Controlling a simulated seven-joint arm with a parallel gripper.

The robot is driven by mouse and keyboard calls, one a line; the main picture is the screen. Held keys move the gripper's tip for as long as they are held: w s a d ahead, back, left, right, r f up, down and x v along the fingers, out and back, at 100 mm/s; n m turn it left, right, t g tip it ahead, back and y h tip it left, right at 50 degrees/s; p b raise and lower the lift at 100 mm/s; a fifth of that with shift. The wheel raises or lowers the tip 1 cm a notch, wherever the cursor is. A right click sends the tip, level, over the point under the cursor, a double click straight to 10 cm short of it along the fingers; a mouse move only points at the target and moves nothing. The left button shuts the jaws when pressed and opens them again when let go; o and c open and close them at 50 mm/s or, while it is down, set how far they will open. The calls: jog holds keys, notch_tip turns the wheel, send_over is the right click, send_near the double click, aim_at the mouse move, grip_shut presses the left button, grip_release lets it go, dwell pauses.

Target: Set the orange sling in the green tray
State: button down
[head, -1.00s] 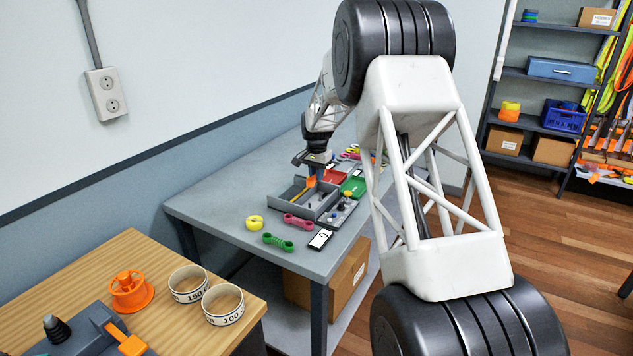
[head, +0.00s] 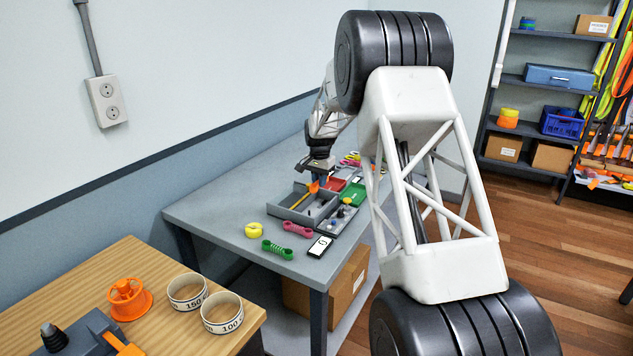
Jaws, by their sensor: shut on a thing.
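My gripper (head: 319,179) is far off, over the back of the open grey box on the grey bench. It points down and is shut on a small orange piece (head: 314,187), which looks like the orange sling. Its far side is hidden by the fingers. I cannot tell whether the piece touches the box. The green tray (head: 353,194) lies on the bench just right of my gripper, partly covered by my arm.
A red tray (head: 336,184) lies beside the green one. The grey box (head: 288,210) holds a yellow-orange strip. A yellow ring (head: 253,230), pink link (head: 298,229), green link (head: 277,249) and white card (head: 320,246) lie in front. The bench's left side is clear.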

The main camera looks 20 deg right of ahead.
send_over(354, 196)
notch_tip(354, 196, down, 3)
jog(key=shift+f, duration=0.1)
dwell(0.3)
jog(key=shift+f, duration=0.15)
dwell(0.4)
jog(key=shift+f, duration=2.75)
jog(key=shift+f, duration=0.2)
jog(key=c, duration=0.6)
grip_release()
jog(key=shift+r, duration=3)
